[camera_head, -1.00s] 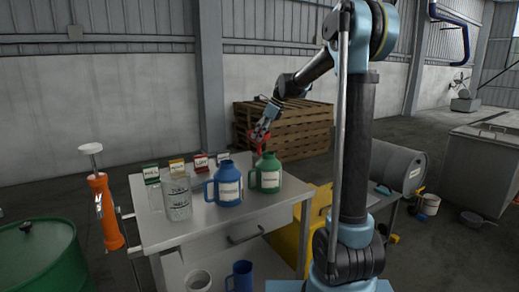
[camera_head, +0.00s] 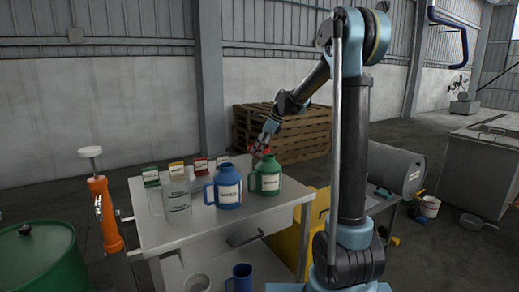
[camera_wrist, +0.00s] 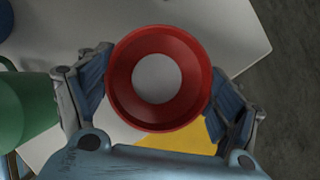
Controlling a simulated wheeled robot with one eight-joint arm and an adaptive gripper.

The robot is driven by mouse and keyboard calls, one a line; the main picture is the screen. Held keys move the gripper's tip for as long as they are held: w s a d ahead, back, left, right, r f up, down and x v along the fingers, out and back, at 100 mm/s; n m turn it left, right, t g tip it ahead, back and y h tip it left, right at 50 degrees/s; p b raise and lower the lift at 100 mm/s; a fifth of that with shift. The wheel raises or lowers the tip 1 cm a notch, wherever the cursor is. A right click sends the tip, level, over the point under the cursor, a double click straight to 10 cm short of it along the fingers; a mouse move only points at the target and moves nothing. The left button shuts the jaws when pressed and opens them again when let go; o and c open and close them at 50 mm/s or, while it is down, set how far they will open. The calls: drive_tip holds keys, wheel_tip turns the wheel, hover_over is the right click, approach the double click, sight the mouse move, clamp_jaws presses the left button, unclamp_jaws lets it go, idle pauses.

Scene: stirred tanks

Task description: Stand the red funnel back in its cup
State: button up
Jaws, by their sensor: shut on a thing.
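The red funnel (camera_wrist: 118,78) is between the two fingers of my gripper (camera_wrist: 158,88) in the wrist view, its wide mouth facing the camera and a pale surface showing through its round opening. In the head view the funnel is a small red patch (camera_head: 258,152) at my gripper (camera_head: 263,147), just behind and above the green jug (camera_head: 266,177). My gripper is shut on the funnel. I cannot make out the funnel's own cup in either view; whether the funnel touches anything below is hidden.
The blue jug (camera_head: 226,187) and a clear jug (camera_head: 177,199) stand left of the green jug on the grey table (camera_head: 215,228). Several small labelled cards line the table's back edge. A yellow object (camera_head: 319,205) is beside the table. A blue cup (camera_head: 240,277) sits on the lower shelf.

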drive_tip(key=o, duration=1)
drive_tip(key=shift+c, duration=0.2)
drive_tip(key=shift+r, duration=0.3)
drive_tip(key=v, duration=1.2)
drive_tip(key=s+d+f+n+h, duration=0.1)
drive_tip(key=s+d+f+n, duration=0.15)
drive_tip(key=s, duration=0.35)
drive_tip(key=s+d+f+n, duration=0.1)
drive_tip(key=s+d+n, duration=0.2)
drive_tip(key=s, duration=0.2)
drive_tip(key=s+d+f+n+h, duration=0.1)
drive_tip(key=s+d+f+n, duration=0.3)
drive_tip(key=s+f, duration=0.3)
drive_tip(key=s+d+f+n+h, duration=0.2)
drive_tip(key=s+d+f+n, duration=0.2)
drive_tip(key=s+f, duration=0.3)
drive_tip(key=s+d+f+n+t+h, duration=0.1)
drive_tip(key=s+d+f+n, duration=0.3)
drive_tip(key=s, duration=1)
wheel_tip(320, 180, down, 4)
drive_tip(key=n, duration=0.2)
drive_tip(key=shift+s+d+r+n, duration=0.2)
drive_tip(key=shift+s+d+n, duration=0.05)
drive_tip(key=shift+s+n, duration=0.1)
